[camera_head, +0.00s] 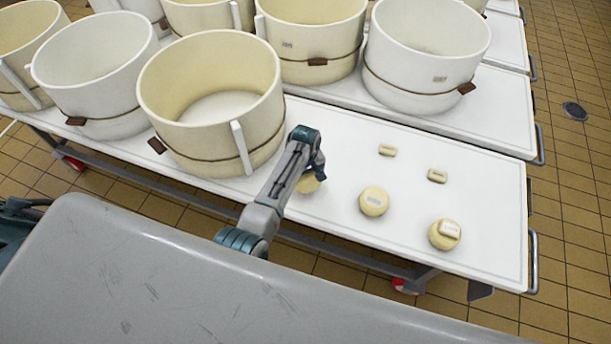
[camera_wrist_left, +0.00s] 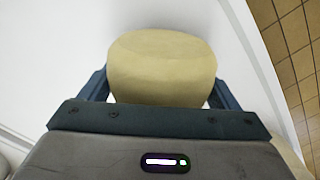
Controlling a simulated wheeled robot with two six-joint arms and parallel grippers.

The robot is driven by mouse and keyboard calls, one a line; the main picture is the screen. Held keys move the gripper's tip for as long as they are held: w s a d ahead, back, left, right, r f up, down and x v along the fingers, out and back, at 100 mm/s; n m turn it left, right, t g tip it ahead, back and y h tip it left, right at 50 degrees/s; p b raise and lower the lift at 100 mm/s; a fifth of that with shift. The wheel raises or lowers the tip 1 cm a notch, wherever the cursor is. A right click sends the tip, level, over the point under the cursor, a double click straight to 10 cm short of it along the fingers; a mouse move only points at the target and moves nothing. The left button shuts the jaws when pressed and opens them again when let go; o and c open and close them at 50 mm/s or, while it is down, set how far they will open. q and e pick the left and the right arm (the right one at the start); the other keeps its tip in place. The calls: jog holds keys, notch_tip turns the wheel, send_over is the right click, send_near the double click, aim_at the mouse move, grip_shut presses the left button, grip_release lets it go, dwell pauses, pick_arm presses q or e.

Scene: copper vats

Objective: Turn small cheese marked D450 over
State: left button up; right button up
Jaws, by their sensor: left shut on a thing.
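My left gripper (camera_head: 316,168) is over the white table, shut on a small pale yellow cheese (camera_head: 307,185). The arm partly hides this cheese in the head view. In the left wrist view the cheese (camera_wrist_left: 162,66) sits between the two blue fingers, and no label or marking shows on its visible side. A third cheese (camera_head: 442,242), with a pale block on top, lies further right. I cannot read D450 on any of them. My right gripper is not in view.
The white table (camera_head: 490,200) also holds two small pale blocks (camera_head: 387,150) (camera_head: 437,175) behind the cheeses. A large cream tub (camera_head: 205,120) stands close left of my gripper. Several more tubs stand behind. A grey surface (camera_head: 200,290) fills the front.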

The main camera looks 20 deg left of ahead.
pick_arm(q)
jog(key=shift+f+b, duration=0.3)
jog(key=shift+f, duration=0.3)
dwell(1.1)
jog(key=o, duration=1.1)
jog(key=shift+o, duration=0.2)
